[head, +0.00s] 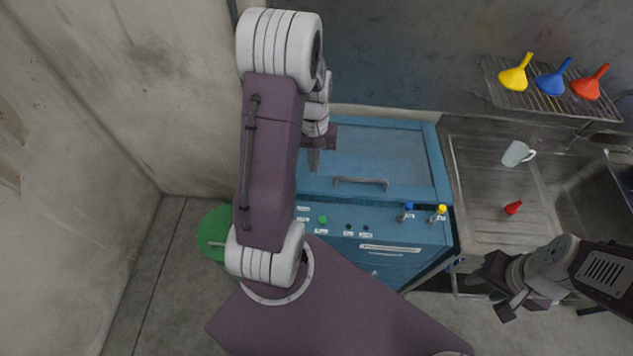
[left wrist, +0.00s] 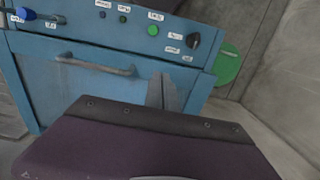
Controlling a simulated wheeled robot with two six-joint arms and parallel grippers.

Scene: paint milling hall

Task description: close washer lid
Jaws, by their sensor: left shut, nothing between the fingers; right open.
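The blue washer (head: 433,235) stands against the back wall. Its lid (head: 400,150), with a greyish window panel and a grey bar handle (head: 361,182), lies down over the top and looks flat; I cannot tell whether a thin gap is left at its front edge. My left gripper (head: 315,160) is shut and empty, over the left part of the lid. In the left wrist view, the lid handle (left wrist: 95,66) shows beside the grey fingers (left wrist: 165,92); contact with the lid cannot be told. My right gripper (head: 505,292) is open and empty, right of the washer.
The washer's front panel has a green button (head: 323,219), knobs and blue and yellow valves (head: 440,210). Funnels sit on a wire rack (head: 500,92). A green disc (head: 213,232) is at left.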

